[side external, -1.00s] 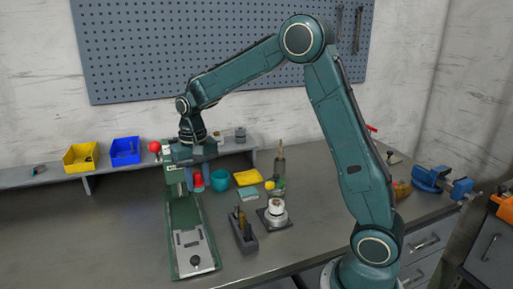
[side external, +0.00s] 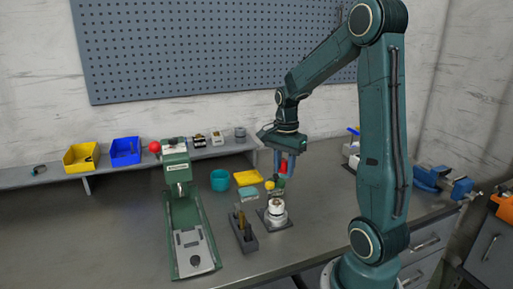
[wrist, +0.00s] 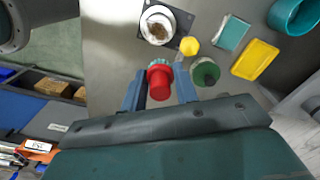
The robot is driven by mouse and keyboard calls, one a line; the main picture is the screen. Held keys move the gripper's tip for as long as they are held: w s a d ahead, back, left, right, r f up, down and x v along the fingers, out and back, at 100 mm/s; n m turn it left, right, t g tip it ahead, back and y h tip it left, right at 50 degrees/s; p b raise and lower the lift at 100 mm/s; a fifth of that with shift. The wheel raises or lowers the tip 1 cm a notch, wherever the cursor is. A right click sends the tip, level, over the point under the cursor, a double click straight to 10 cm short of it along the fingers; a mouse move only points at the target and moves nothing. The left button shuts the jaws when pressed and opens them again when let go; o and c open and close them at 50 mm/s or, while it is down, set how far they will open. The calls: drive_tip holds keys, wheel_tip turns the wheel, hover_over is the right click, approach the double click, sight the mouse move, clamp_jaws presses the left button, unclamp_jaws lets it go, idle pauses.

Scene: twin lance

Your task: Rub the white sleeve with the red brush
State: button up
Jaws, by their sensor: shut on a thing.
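My gripper (side external: 284,163) hangs pointing down, shut on the red brush (side external: 283,170). In the wrist view the red brush (wrist: 159,83) sits between the two blue-grey fingers of my gripper (wrist: 160,88), with a paler end just beyond the red. The white sleeve (side external: 277,206) stands upright in a round metal holder on a dark square plate (side external: 265,222). In the wrist view the white sleeve (wrist: 157,25) shows from above, with a brownish middle. The brush is above and slightly right of the sleeve in the side view, apart from it.
A yellow ball (wrist: 189,45) and a dark green round thing (wrist: 205,72) are close to my gripper. A dark block with upright tools (side external: 243,231) stands left of the sleeve.

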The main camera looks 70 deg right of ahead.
drive_tip(key=shift+s+d+m, duration=0.2)
drive_tip(key=shift+s+m, duration=0.1)
drive_tip(key=shift+s, duration=0.2)
drive_tip(key=shift+f, duration=0.15)
